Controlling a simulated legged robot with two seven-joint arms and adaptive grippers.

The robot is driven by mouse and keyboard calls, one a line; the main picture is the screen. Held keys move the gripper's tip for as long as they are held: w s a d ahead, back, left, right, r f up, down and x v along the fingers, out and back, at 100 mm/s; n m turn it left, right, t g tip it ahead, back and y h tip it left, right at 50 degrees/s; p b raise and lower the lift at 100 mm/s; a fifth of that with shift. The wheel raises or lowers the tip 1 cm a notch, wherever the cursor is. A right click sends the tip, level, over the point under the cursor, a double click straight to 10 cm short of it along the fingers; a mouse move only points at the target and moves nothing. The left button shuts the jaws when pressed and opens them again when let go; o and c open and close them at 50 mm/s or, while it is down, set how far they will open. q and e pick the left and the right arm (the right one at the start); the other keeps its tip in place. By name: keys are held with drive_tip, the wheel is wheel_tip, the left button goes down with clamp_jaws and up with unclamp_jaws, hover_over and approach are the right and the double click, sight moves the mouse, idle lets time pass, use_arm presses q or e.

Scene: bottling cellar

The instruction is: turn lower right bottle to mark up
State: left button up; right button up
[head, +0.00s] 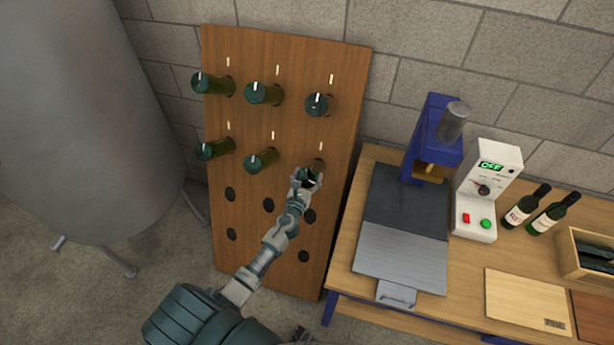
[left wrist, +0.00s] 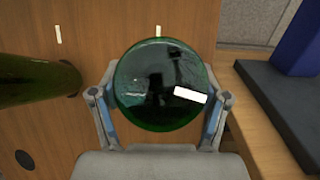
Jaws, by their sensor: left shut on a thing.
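The lower right bottle (left wrist: 150,100) sticks out of the wooden rack board (head: 345,70), its round green end facing the left wrist camera. A white mark (left wrist: 190,95) on this end lies right of the middle, pointing right and slightly down. A pale line (left wrist: 158,31) on the board stands above the bottle. My left gripper (head: 309,178) is shut on this bottle, one finger on each side in the left wrist view (left wrist: 160,105). In the head view the gripper largely hides the bottle.
Several other bottles sit in the rack, including the lower middle one (head: 262,160) close beside my gripper. Empty holes (head: 310,216) are below. A bench at right holds a blue press (head: 425,135), a control box (head: 490,190) and two bottles. A steel tank (head: 85,120) stands left.

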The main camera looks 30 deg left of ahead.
use_arm(q)
drive_tip(key=shift+d, duration=0.1)
use_arm(e)
drive_tip(key=shift+a, duration=0.1)
idle(0.5)
idle(0.4)
use_arm(q)
drive_tip(key=o, duration=1)
drive_tip(key=shift+c, duration=0.2)
drive_tip(key=shift+o, duration=1)
drive_tip(key=shift+w, duration=0.1)
use_arm(e)
drive_tip(key=shift+a, duration=0.4)
use_arm(q)
drive_tip(key=v, duration=1.2)
use_arm(e)
drive_tip(key=shift+d, duration=0.2)
